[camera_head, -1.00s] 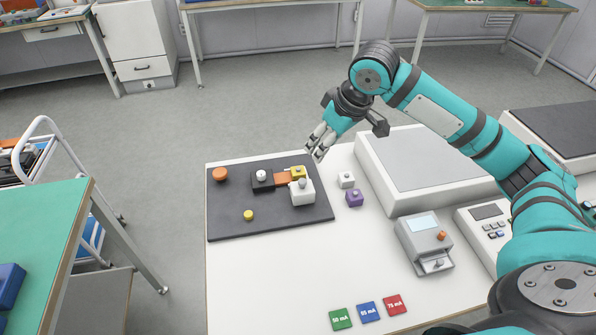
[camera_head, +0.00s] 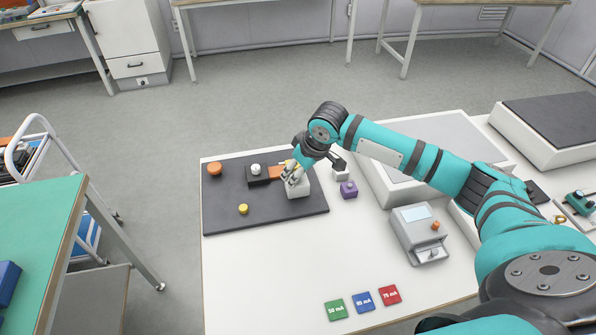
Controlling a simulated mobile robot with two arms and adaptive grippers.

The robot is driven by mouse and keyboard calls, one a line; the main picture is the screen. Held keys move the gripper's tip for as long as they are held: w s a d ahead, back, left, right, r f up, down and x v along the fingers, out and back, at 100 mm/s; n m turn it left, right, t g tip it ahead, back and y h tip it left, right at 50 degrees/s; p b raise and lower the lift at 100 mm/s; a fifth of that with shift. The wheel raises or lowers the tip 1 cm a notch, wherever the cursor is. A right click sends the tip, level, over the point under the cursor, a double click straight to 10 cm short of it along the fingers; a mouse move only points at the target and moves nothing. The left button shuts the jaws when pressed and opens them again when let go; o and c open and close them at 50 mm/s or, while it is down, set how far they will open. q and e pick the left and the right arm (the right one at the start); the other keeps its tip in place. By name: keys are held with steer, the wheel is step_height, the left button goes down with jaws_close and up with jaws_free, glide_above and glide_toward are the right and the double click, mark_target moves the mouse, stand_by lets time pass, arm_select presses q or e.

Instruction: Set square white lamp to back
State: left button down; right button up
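A white square block (camera_head: 299,190) sits on the right part of the dark mat (camera_head: 290,208). I cannot tell for certain whether it is the square white lamp. A smaller white cube (camera_head: 341,174) stands off the mat to its right, partly hidden by my gripper. My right gripper (camera_head: 292,179) reaches down at the top of the white square block. Its fingers cover the block's top and the knob there. Whether they are shut on it is too small to tell. My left gripper is out of view.
A black block with a white knob (camera_head: 257,172), an orange piece (camera_head: 276,173), an orange knob (camera_head: 214,169) and a yellow knob (camera_head: 243,209) are on the mat. The white table's front middle (camera_head: 260,280) is clear.

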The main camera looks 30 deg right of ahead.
mark_target(296, 191)
jaws_close()
stand_by(0.3)
steer(key=shift+s+p, duration=0.2)
steer(key=shift+p, duration=0.1)
steer(key=s+p, duration=0.1)
steer(key=s+a+p, duration=0.1)
steer(key=s+p, duration=0.1)
steer(key=shift+s+r, duration=0.15)
steer(key=shift+s, duration=0.3)
steer(key=shift+f, duration=0.3)
